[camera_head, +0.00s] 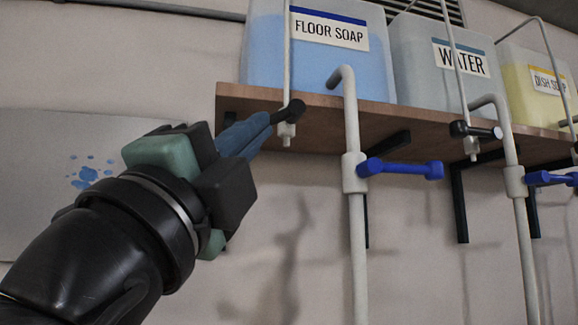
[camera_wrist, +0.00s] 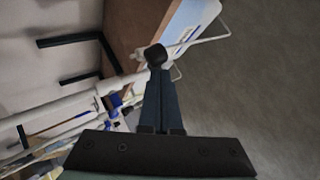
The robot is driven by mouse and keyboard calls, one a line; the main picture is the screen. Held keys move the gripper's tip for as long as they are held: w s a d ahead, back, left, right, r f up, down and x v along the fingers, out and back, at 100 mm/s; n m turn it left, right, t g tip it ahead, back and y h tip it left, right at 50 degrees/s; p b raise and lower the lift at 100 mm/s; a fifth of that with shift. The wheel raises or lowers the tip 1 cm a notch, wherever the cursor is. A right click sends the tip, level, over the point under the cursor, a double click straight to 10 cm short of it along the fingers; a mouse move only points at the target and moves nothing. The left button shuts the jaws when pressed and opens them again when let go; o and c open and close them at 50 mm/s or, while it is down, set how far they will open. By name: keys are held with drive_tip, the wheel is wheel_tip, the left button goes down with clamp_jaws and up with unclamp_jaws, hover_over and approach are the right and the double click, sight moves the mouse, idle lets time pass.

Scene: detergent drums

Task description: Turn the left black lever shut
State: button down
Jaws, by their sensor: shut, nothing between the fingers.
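The left black lever (camera_head: 290,111) sits on a thin white pipe's valve under the floor soap tank (camera_head: 320,50). It points left and slightly toward the viewer's lower left, to my fingertips. My gripper (camera_head: 267,121) has its blue fingers shut together, with nothing held. The tips are at the lever's left end; whether they touch it, I cannot tell. In the wrist view, the dark round end of the lever (camera_wrist: 155,54) shows just beyond the closed fingertips (camera_wrist: 158,72). The far part of the lever is hidden there.
A wooden shelf (camera_head: 340,119) on black brackets carries the tanks. A thicker white pipe with a blue lever (camera_head: 400,169) stands right of the left valve. A second black lever (camera_head: 474,131) is under the water tank (camera_head: 440,65).

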drive_tip(key=shift+a+r+m+g+h, duration=0.1)
drive_tip(key=shift+a+m+g+h, duration=0.15)
drive_tip(key=shift+m+g, duration=0.2)
drive_tip(key=shift+r+b, duration=0.1)
drive_tip(key=shift+b, duration=0.3)
drive_tip(key=shift+s+a+r+b, duration=0.1)
drive_tip(key=shift+a+r+b, duration=0.1)
drive_tip(key=shift+r+b, duration=0.3)
drive_tip(key=shift+s+a+r+b, duration=0.1)
drive_tip(key=shift+a+r+b, duration=0.15)
drive_tip(key=shift+r, duration=0.3)
